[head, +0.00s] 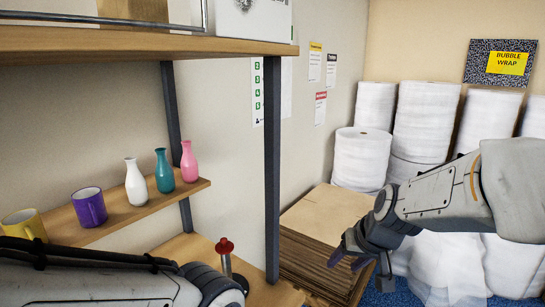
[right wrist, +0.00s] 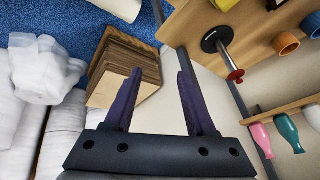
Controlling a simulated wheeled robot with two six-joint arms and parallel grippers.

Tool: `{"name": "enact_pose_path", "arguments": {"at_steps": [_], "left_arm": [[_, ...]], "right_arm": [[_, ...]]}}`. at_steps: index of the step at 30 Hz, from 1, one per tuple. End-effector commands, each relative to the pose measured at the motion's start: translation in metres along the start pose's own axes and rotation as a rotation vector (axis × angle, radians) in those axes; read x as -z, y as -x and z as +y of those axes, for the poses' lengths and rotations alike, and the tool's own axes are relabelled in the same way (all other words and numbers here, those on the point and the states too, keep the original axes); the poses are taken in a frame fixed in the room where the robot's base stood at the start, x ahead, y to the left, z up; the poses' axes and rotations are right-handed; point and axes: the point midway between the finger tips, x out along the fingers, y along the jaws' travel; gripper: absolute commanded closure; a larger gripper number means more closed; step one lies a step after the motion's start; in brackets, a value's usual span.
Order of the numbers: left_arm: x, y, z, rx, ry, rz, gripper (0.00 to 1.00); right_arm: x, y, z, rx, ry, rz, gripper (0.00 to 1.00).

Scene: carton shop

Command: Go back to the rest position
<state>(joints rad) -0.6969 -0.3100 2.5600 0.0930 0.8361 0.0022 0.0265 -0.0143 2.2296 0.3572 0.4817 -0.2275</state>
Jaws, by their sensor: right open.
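My right gripper (head: 362,259) is at the right of the head view, in front of the stack of flat cardboard. In the right wrist view its two dark fingers (right wrist: 160,95) stand wide apart with nothing between them. My left arm comes in along the bottom left of the head view. It ends near the lower shelf, and its fingers cannot be made out.
A shelf (head: 120,215) holds a yellow mug (head: 24,224), a purple mug (head: 90,208) and white (head: 136,183), teal (head: 164,171) and pink (head: 189,162) vases. A red-topped post (head: 225,256) stands below. Cardboard (head: 325,225) and bubble wrap rolls (head: 427,122) fill the corner.

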Motion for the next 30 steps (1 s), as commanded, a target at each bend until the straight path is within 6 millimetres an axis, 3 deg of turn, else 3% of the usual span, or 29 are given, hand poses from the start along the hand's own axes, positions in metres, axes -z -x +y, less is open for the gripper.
{"name": "enact_pose_path", "arguments": {"at_steps": [1, 3, 10, 14, 21, 25, 30], "left_arm": [[0.0, 0.0, 0.0, 0.0, 0.0, 0.0, 0.58], [0.0, 0.0, 0.0, 0.0, 0.0, 0.0, 0.58], [0.0, 0.0, 0.0, 0.0, 0.0, 0.0, 0.58], [0.0, -0.006, 0.0, 0.0, 0.0, 0.0, 0.58], [-0.001, -0.015, -0.001, 0.0, -0.001, 0.0, 0.58], [-0.001, -0.02, -0.001, 0.0, -0.001, 0.0, 0.58], [-0.001, -0.022, -0.002, 0.0, -0.001, 0.0, 0.58]], "right_arm": [[-0.026, -0.01, 0.009, -0.033, 0.012, -0.047, 0.44], [-0.056, -0.019, 0.019, -0.073, 0.028, -0.1, 0.44], [-0.147, -0.034, 0.048, -0.167, 0.102, -0.248, 0.44], [-0.156, -0.026, 0.007, -0.113, 0.215, -0.275, 0.44], [-0.202, 0.0, -0.055, -0.018, 0.442, -0.37, 0.44], [-0.233, 0.02, -0.079, 0.03, 0.574, -0.427, 0.44], [-0.257, 0.037, -0.088, 0.061, 0.669, -0.472, 0.44]]}}
